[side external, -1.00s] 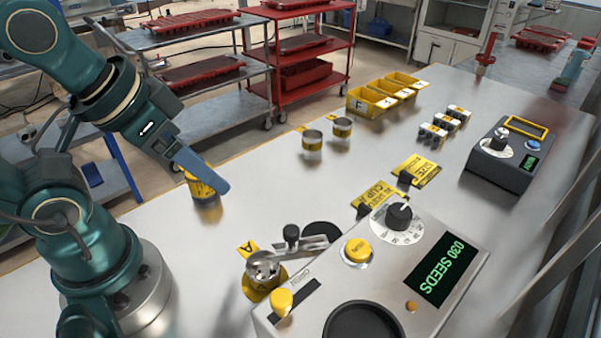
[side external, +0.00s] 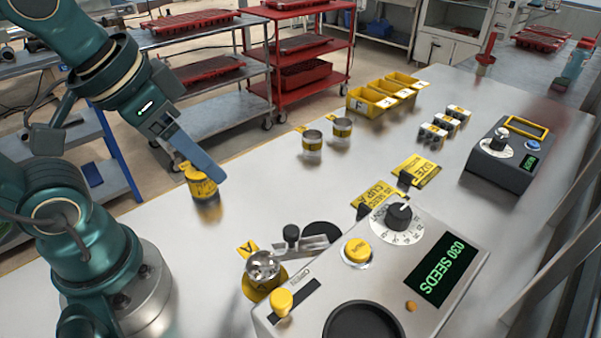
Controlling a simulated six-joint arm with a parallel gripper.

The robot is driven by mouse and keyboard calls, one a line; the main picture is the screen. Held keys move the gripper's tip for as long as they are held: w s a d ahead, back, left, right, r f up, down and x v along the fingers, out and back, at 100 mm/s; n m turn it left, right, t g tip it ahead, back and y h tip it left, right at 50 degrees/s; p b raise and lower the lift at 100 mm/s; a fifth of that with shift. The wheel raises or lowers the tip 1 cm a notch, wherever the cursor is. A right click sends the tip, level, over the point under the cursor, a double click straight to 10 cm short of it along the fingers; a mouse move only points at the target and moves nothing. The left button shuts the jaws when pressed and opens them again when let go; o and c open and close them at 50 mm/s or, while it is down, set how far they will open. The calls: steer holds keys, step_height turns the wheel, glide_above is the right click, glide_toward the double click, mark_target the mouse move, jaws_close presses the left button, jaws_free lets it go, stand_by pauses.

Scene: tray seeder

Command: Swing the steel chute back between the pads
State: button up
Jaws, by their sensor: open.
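The steel chute (side external: 308,248) is a short bright bar beside a black-knobbed post (side external: 291,236), at the back left corner of the seed counter. Its left end stops by the steel cup marked A (side external: 263,266), whose open, shiny top is uncovered. I cannot make out the pads with certainty. A dark round disc (side external: 321,231) lies just behind the chute. My gripper (side external: 212,174) is open, well behind and left of the chute and apart from it. Its blue fingers overlap in this view, so the gap is hidden.
A yellow-labelled container (side external: 202,188) stands just below my gripper. The counter (side external: 455,255) reads 030 SEEDS and has a yellow button (side external: 357,251) and a dial (side external: 399,216). Two small cups (side external: 312,143) stand farther back. The bench between is clear.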

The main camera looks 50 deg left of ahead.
steer(key=w+d+r+m+g, duration=0.3)
steer(key=w+d, duration=0.1)
steer(key=d, duration=0.1)
steer(key=m+g, duration=0.2)
steer(key=m, duration=0.1)
glide_above(292, 230)
steer(key=f, duration=0.3)
steer(key=shift+w+a+f, duration=0.1)
steer(key=shift+a+f, duration=0.05)
steer(key=shift+a, duration=0.05)
steer(key=shift+d+f, duration=0.15)
steer(key=shift+f, duration=2.55)
jaws_close()
steer(key=shift+r, duration=0.1)
